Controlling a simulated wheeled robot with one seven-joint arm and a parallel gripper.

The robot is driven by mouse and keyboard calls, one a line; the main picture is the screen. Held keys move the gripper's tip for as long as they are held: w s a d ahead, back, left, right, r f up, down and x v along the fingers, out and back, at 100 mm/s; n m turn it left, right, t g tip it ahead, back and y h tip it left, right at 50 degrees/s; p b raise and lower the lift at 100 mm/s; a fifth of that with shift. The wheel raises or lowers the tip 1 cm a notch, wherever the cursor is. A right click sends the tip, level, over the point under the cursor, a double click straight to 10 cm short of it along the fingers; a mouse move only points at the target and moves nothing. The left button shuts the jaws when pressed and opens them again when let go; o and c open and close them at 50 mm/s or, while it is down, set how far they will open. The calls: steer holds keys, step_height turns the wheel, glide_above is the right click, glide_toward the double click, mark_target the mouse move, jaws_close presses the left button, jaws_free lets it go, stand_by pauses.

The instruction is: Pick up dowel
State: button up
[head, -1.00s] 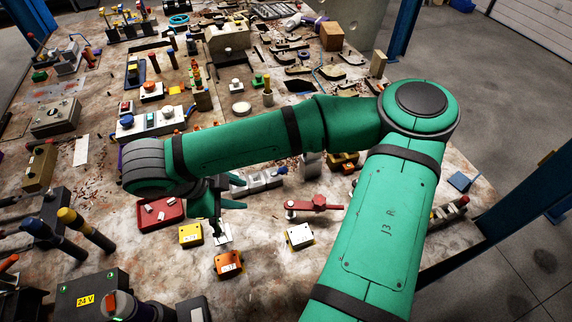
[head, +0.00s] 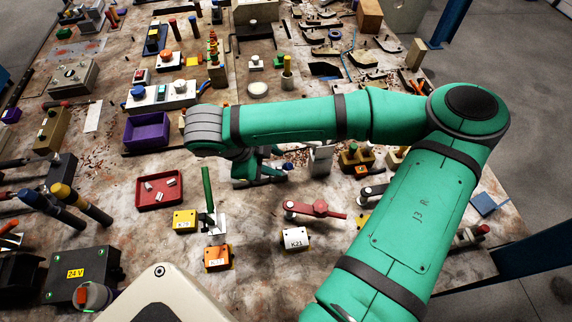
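I cannot tell for sure which piece is the dowel. One short peg with a yellow top (head: 287,72) stands upright near the back middle, and several other upright pegs stand on the table (head: 330,240). My gripper (head: 273,161) hangs below the grey wrist at the left end of my green arm, its fingers toward the right. The fingers look apart, with nothing seen between them. It is over the middle of the table, near a grey fixture, partly hidden by the wrist.
A red tray (head: 146,204) and a purple bin (head: 128,143) lie left of my gripper. An upright green handle (head: 207,188), a red clamp (head: 318,207), a K21 block (head: 295,240) and an orange block (head: 217,256) stand in front. A black 24 V box (head: 62,279) is front left.

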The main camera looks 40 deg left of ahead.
mark_target(284, 166)
steer(key=shift+x, duration=2.85)
steer(key=shift+a, duration=0.15)
jaws_close()
